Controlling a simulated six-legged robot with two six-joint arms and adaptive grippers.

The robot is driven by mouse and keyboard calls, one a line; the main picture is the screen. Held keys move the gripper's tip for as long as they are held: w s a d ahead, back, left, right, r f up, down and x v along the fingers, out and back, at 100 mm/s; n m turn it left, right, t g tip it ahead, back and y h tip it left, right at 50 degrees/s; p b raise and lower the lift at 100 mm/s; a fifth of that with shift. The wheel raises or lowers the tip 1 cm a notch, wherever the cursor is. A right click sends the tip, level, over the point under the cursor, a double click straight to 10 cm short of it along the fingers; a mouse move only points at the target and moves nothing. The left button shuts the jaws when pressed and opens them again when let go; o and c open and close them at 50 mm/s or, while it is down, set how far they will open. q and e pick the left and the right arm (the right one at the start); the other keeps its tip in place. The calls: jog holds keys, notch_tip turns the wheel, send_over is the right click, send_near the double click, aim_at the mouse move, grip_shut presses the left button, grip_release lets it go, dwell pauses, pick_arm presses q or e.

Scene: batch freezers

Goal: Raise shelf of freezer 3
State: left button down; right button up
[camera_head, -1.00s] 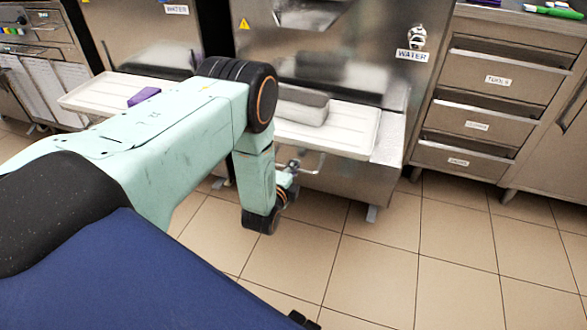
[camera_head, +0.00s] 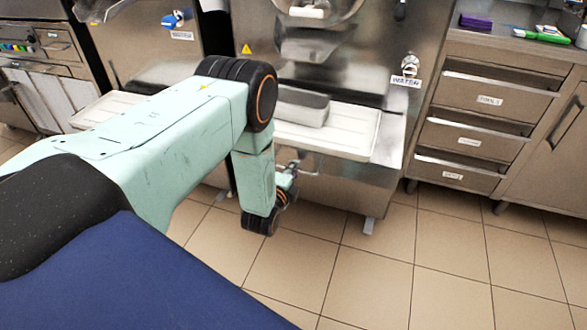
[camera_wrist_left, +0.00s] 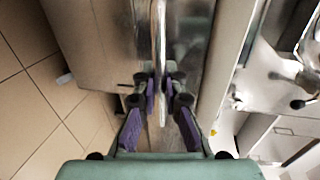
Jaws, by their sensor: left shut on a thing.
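The freezer (camera_head: 340,60) in front of me is a steel machine with a WATER label. Its white shelf (camera_head: 352,132) juts out at the front and carries a grey pan (camera_head: 302,107). A thin bent bar (camera_head: 310,166) shows below the shelf. My left gripper (camera_head: 289,174) is at this bar, partly hidden by my own arm. In the left wrist view its purple-padded fingers (camera_wrist_left: 160,86) are shut on the bar, one on each side. My right gripper is not in view.
A drawer cabinet (camera_head: 478,120) stands close on the right, with a purple item (camera_head: 475,22) and green item (camera_head: 540,34) on top. Another freezer (camera_head: 130,45) with a white shelf (camera_head: 98,110) stands to the left. The tiled floor (camera_head: 400,265) in front is clear.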

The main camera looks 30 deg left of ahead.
pick_arm(q)
jog(key=shift+r, duration=0.1)
jog(key=c, duration=1.4)
grip_release()
jog(key=shift+s+r, duration=0.1)
jog(key=shift+r, duration=0.1)
jog(key=shift+c, duration=0.2)
jog(key=shift+f, duration=0.15)
jog(key=v, duration=1.1)
jog(key=shift+s, duration=0.35)
jog(key=shift+d, duration=0.1)
